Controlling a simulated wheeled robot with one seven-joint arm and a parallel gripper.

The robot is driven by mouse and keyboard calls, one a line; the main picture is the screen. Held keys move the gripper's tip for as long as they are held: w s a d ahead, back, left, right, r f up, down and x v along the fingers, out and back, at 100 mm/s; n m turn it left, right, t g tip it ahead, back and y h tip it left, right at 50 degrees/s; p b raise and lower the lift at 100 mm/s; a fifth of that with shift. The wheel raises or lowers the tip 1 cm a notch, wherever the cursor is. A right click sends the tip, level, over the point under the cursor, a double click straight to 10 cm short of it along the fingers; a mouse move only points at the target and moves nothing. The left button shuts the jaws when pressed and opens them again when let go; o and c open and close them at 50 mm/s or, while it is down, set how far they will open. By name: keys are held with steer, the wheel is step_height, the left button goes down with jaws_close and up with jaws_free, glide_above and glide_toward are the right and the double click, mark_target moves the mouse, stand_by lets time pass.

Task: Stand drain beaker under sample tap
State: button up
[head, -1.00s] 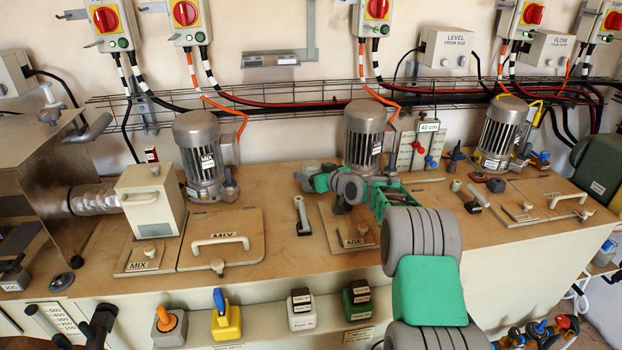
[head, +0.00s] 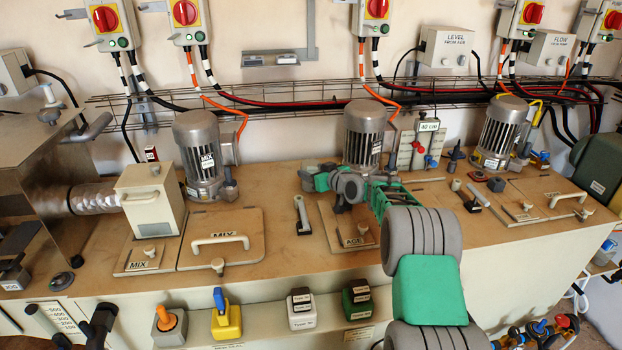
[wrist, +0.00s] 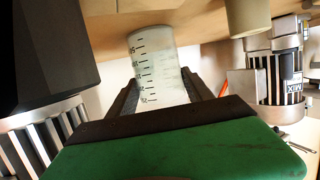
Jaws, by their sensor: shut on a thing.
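My gripper (wrist: 160,88) is shut on the drain beaker (wrist: 160,62), a translucent cylinder with dark graduation marks, held between its two dark fingers in the wrist view. In the head view my gripper (head: 308,178) is small, over the bench left of the middle motor, and the beaker is hard to make out there. Red and blue valve handles (head: 418,147) stand by the 40 cm label. More blue and red handles (head: 542,327) are low at the front right. I cannot tell which of them is the sample tap.
The tan bench top (head: 275,190) carries the MIX motor (head: 204,160), the middle motor (head: 362,135) and a right motor (head: 500,135). Lids with handles (head: 220,238) lie in front. Several coloured switch boxes (head: 227,318) line the bench front.

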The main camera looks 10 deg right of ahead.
steer(key=shift+r, duration=0.5)
steer(key=shift+c, duration=0.2)
steer(key=r, duration=0.3)
steer(key=shift+s+b, duration=0.25)
steer(key=shift+b, duration=0.15)
steer(key=s+a+r+b, duration=0.1)
steer(key=s+r+b, duration=0.1)
steer(key=s+r, duration=0.9)
steer(key=s+f+m+h+p, duration=0.2)
steer(key=s+f+h+p, duration=0.1)
steer(key=s, duration=0.7)
steer(key=s+d+f+m+t+h+p, duration=0.1)
steer(key=s+p, duration=0.4)
steer(key=s, duration=0.5)
steer(key=shift+s+f+m+h+p, duration=0.25)
steer(key=shift+f+m+h, duration=0.45)
steer(key=shift+f+h, duration=0.35)
